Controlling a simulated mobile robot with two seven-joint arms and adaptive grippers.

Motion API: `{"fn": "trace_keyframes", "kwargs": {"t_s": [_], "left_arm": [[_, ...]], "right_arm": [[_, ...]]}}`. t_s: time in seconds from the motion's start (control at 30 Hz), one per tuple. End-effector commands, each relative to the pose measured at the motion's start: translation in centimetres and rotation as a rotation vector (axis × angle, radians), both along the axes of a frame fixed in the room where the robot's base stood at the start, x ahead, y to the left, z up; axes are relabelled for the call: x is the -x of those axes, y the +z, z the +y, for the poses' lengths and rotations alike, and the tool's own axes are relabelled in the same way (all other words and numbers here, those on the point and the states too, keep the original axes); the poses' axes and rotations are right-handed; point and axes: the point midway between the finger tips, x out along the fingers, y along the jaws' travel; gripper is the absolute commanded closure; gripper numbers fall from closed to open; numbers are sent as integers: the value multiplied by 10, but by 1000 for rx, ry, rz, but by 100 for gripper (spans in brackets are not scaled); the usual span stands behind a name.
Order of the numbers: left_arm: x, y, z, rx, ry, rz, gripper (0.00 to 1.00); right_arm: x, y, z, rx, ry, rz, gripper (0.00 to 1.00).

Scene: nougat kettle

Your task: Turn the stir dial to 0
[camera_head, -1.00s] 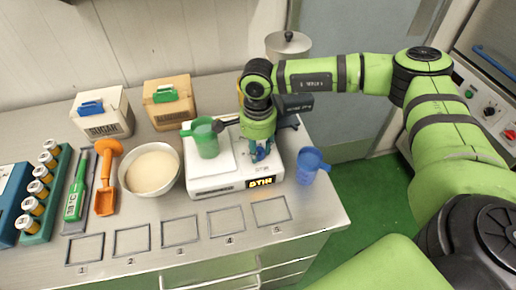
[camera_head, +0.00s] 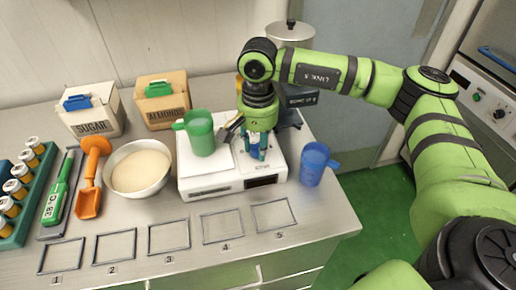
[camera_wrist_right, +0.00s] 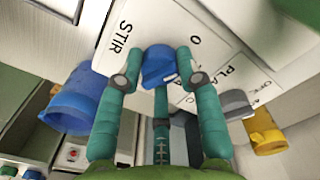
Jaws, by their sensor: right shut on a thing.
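The white stir plate (camera_head: 215,186) stands on the steel counter, with a dark display (camera_head: 262,181) on its front edge. Its blue stir dial (camera_wrist_right: 157,66) shows in the right wrist view, between the teal fingers of my right gripper (camera_wrist_right: 160,80). The word STIR and a 0 are printed on the panel beside the dial. My right gripper (camera_head: 255,150) points down onto the plate's right part, shut on the dial and hiding most of it in the head view. I cannot tell exactly where the dial points. My left gripper is out of view.
A green jug (camera_head: 200,134) stands on the plate's left part. A white bowl (camera_head: 118,178) of pale powder, an orange scoop (camera_head: 90,185) and the sugar and almond boxes (camera_head: 160,102) are left and behind. Outlined squares lie in front.

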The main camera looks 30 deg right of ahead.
Motion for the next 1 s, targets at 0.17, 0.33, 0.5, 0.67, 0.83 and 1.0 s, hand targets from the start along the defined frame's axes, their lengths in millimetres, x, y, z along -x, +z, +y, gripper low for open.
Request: {"fn": "trace_keyframes", "kwargs": {"t_s": [0.17, 0.33, 0.5, 0.67, 0.83, 1.0], "left_arm": [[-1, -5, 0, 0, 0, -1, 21], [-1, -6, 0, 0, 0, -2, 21], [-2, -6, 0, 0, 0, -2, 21], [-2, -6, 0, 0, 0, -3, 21], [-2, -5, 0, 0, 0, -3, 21], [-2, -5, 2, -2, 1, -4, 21]], "right_arm": [[2, -3, 0, 2, 39, 8, 97], [2, -3, 0, 2, 50, 8, 97], [2, -3, 0, 2, 50, 9, 97], [2, -3, 0, 3, 50, 10, 44], [1, -2, 0, 2, 48, 6, 40], [1, 0, 0, 1, 47, 3, 40]]}}
